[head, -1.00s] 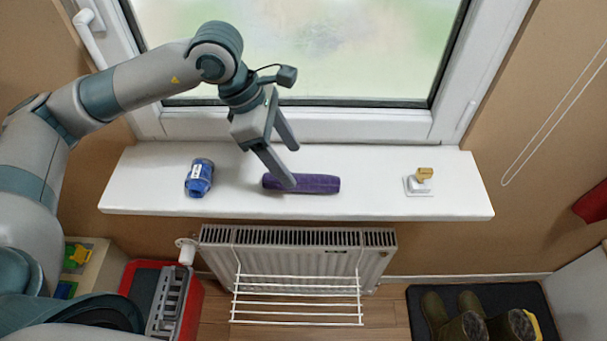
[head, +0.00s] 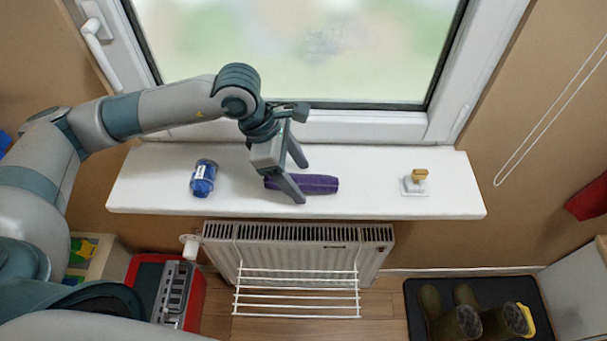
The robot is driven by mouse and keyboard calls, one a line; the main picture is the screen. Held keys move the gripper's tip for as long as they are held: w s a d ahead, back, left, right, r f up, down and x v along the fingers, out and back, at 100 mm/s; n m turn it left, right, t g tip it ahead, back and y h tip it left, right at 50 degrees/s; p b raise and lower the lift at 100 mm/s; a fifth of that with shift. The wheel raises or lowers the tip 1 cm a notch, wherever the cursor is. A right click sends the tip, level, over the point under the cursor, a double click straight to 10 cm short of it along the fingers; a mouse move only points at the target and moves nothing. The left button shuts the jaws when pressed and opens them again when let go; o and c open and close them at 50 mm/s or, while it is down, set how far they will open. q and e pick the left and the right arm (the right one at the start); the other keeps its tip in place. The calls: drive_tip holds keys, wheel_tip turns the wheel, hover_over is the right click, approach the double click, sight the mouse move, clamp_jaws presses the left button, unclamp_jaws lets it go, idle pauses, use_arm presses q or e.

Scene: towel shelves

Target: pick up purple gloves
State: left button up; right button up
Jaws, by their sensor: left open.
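A purple rolled bundle (head: 318,184), which appears to be the gloves, lies lengthwise on the white windowsill (head: 378,172). My left gripper (head: 299,183) is open and reaches over the bundle's left part. One finger comes down in front of the bundle and hides some of it; the other finger is behind, toward the window. I cannot tell whether either finger touches the bundle. My right gripper is not in view.
A radiator (head: 375,238) with a white drying rack (head: 297,292) is below.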

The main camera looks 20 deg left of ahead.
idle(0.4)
use_arm(q)
drive_tip(key=c, duration=1.2)
drive_tip(key=shift+w+r, duration=0.1)
